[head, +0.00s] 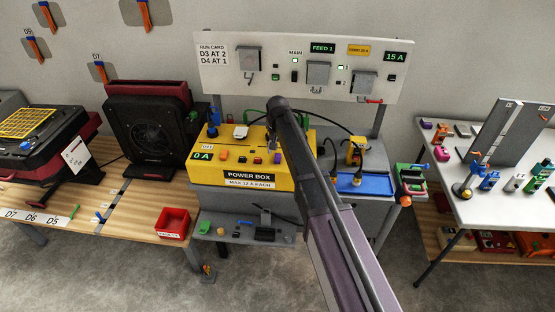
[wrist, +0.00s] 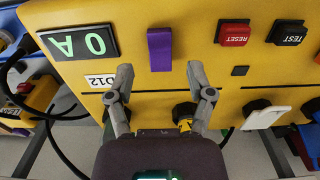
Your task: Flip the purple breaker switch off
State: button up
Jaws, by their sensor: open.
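The purple breaker switch (wrist: 160,49) sits on the yellow power box (wrist: 245,100) in the wrist view, which is upside down. A small purple patch, apparently the same switch, shows in the head view (head: 277,158). My gripper (wrist: 160,73) is open and empty. Its fingers are to either side of the switch's line, with the tips just short of its near end; I see no contact. Whether the switch is up or down I cannot tell. My arm hides part of the box in the head view.
A lit display (wrist: 78,43) reading 0 A is left of the switch in the wrist view. A red RESET button (wrist: 234,32) and a black TEST button (wrist: 287,32) are to its right. Dark knobs and a white lever (wrist: 265,117) are on the box. A blue tray (head: 375,185) stands beside it.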

aim_at(278, 158)
jog(key=shift+f+b, duration=0.9)
jog(key=shift+f, duration=0.3)
grip_shut()
